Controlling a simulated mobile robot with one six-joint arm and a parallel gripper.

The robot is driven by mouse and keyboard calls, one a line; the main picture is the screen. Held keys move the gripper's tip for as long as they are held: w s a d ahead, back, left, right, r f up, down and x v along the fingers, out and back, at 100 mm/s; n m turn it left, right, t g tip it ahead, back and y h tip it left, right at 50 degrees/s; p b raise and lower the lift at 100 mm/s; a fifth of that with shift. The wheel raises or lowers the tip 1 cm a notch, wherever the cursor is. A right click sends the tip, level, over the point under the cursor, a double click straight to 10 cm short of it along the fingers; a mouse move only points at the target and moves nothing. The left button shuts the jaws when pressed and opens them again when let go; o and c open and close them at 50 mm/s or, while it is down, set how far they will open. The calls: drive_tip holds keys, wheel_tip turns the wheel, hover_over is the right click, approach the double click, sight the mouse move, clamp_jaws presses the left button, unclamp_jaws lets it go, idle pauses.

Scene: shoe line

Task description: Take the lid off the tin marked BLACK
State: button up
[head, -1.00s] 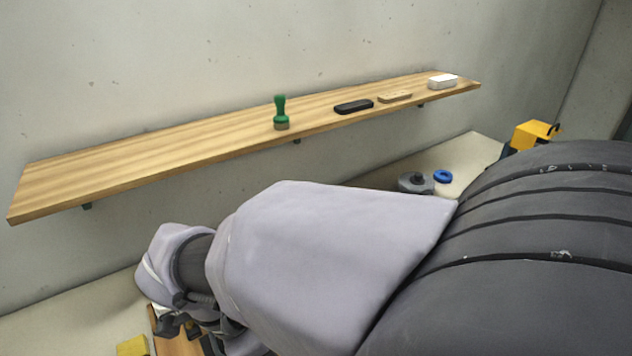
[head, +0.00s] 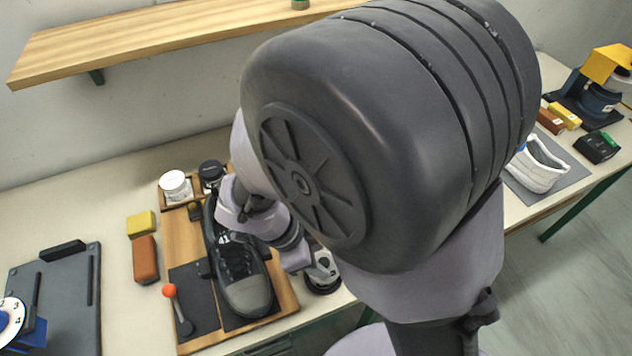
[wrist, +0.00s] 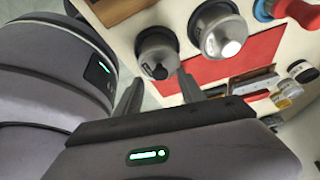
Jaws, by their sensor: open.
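In the head view, a tin with a dark lid (head: 211,172) stands in the small wooden holder at the back of the board. A white-lidded tin (head: 176,186) stands left of it. Both look covered, and their lettering is too small to read, so I cannot confirm which is marked BLACK. My gripper (wrist: 158,78) shows in the wrist view, open, with nothing between its fingers. In the head view my arm hides much, and I cannot make out the fingers.
A dark shoe (head: 240,275) sits on the wooden board (head: 180,240), beside an orange-knobbed lever (head: 170,291). Yellow (head: 141,222) and brown (head: 146,258) blocks lie left of it. A shelf (head: 150,38) overhangs behind. A white shoe (head: 540,165) lies right.

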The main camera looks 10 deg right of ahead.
drive_tip(key=shift+x, duration=1.1)
drive_tip(key=shift+r, duration=0.1)
clamp_jaws()
